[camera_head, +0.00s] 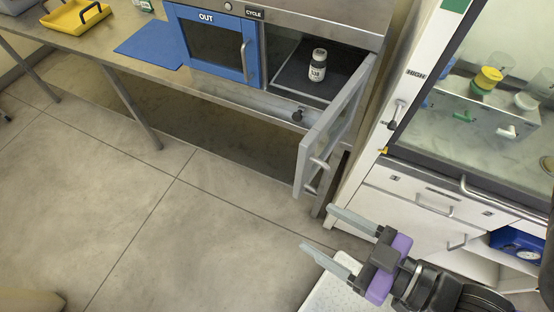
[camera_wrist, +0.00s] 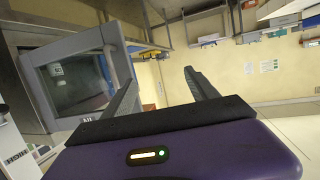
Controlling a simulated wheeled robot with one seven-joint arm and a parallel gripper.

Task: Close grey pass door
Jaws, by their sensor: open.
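The grey pass door (camera_head: 311,149) stands wide open in the head view, swung out from the right side of its chamber (camera_head: 287,80). A bar handle is on its face. In the wrist view the grey-framed door (camera_wrist: 92,40) with its glass pane and handle fills the left side. My gripper (camera_head: 318,228) is open and empty, its two fingers apart and pointing left. In the head view it is below and to the right of the door's free edge, apart from it. A labelled bottle (camera_head: 317,66) with a white cap stands upright inside the chamber.
The blue OUT door (camera_head: 217,47) beside the chamber is shut. A white cabinet with a glass front (camera_head: 480,100) stands close on the right. A yellow tray (camera_head: 75,17) and a blue mat (camera_head: 152,45) lie on the bench at left. The floor (camera_head: 170,230) in front is clear.

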